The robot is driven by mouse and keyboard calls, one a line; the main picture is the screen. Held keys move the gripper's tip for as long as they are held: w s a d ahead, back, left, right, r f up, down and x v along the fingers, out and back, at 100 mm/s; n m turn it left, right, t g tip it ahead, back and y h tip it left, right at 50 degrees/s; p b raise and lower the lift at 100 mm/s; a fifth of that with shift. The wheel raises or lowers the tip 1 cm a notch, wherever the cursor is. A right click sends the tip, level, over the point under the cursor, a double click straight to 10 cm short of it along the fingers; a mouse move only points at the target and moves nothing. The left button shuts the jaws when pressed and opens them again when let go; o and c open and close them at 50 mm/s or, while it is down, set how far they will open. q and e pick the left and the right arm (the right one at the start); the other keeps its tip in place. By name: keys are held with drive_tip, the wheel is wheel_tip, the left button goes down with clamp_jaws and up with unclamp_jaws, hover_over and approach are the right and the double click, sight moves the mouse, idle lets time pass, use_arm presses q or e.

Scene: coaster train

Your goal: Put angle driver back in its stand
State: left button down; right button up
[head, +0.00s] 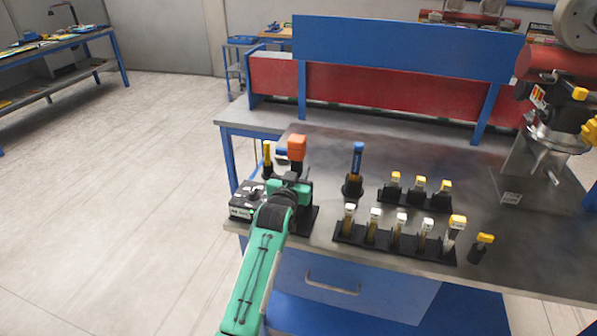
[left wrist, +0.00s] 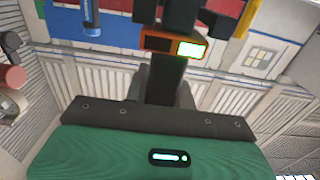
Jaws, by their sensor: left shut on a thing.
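The angle driver (head: 297,148) seems to be the orange-topped tool with a dark body at the left end of the workbench. My left gripper (head: 292,179) is shut on it; the orange part sticks up above the fingers. In the left wrist view, the driver's orange and black part with a lit display (left wrist: 175,46) shows beside the dark fingers (left wrist: 190,14). A black base (head: 304,220) lies on the bench under my left gripper, partly hidden by my arm. I cannot tell whether the driver touches it. My right gripper is not in view.
A grey box with knobs (head: 244,202) and a yellow-topped tool (head: 267,158) stand close left of my gripper. A blue-handled tool (head: 356,165) stands to the right. Black racks (head: 392,244) hold several yellow- and white-topped tools. A machine (head: 555,130) stands at the right.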

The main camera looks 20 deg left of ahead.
use_arm(q)
drive_tip(key=shift+f, duration=0.35)
idle(0.5)
drive_tip(key=c, duration=1.1)
unclamp_jaws()
drive_tip(key=shift+f, duration=0.35)
drive_tip(key=s+b, duration=0.1)
drive_tip(key=s, duration=0.6)
drive_tip(key=s+b, duration=0.2)
drive_tip(key=s, duration=0.5)
drive_tip(key=shift+a+r, duration=0.2)
